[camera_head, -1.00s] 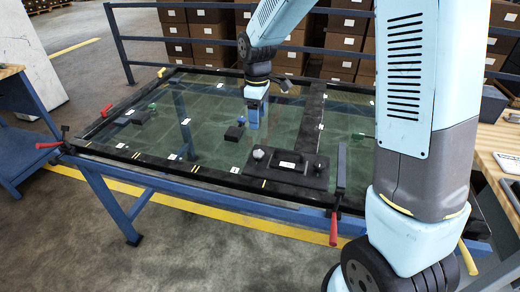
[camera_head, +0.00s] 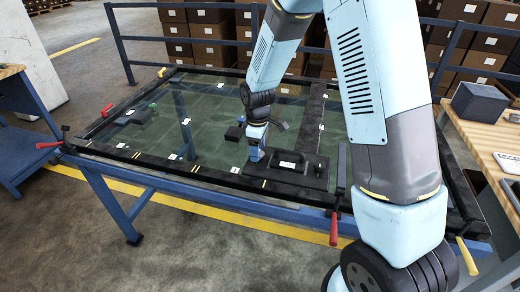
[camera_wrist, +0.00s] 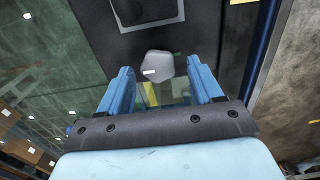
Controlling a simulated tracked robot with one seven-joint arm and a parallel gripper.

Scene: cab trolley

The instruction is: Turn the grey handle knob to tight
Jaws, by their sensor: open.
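The grey handle knob (camera_wrist: 158,66) is a light, rounded many-sided cap with a small white mark, on a black plate (camera_wrist: 92,12). In the head view my gripper (camera_head: 256,154) points down at the left end of that plate (camera_head: 300,181) and hides the knob. In the wrist view the blue fingers of my gripper (camera_wrist: 162,72) are open and spread, one to each side of the knob. The knob lies around the middle of the gap, near the fingertips. I cannot tell whether either finger touches it.
The plate carries a white label (camera_head: 287,164) and sits on a glass-topped frame (camera_head: 150,172) with dark edges. A small dark block (camera_head: 234,133) lies left of my gripper. Red clamp handles (camera_head: 334,230) stick out at the edge. A wooden bench (camera_head: 478,150) stands at right.

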